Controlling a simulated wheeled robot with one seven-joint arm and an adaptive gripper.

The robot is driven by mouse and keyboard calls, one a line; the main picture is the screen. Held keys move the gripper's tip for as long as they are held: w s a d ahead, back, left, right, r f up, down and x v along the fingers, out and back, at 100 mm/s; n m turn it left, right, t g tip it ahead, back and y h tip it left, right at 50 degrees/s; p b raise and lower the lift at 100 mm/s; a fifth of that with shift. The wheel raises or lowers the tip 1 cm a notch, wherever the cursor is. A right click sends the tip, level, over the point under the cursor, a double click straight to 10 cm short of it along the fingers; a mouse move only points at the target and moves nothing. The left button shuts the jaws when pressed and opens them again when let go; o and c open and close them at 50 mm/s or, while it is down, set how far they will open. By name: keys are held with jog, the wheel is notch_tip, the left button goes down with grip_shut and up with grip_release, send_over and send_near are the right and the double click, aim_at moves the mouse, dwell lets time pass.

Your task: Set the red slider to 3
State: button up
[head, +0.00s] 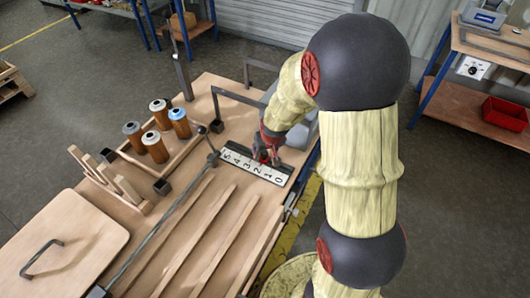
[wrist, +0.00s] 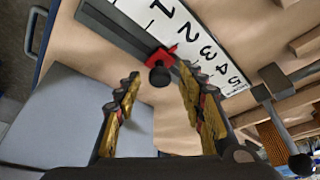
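The red slider (wrist: 166,55) sits on a dark rail beside a white number scale (wrist: 205,45). Its pointer appears close to the 2; the exact reading is hard to tell. A black round knob (wrist: 159,77) stands on the slider. My gripper (wrist: 158,90) is open, with one yellow-padded finger on each side of the knob in the wrist view. I see no clear contact with the knob. In the head view, my gripper (head: 268,154) is over the scale (head: 252,167) at the table's right end and partly hides the slider.
The wooden table (head: 195,190) also bears a rack with several filter cartridges (head: 155,146), wooden pegs (head: 105,175), a metal rod (head: 165,227) and a handled board (head: 65,245). A grey metal frame (head: 237,98) stands near the scale. A grey block (wrist: 85,120) lies below left in the wrist view.

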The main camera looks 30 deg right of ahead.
jog(key=shift+c, duration=0.8)
grip_shut()
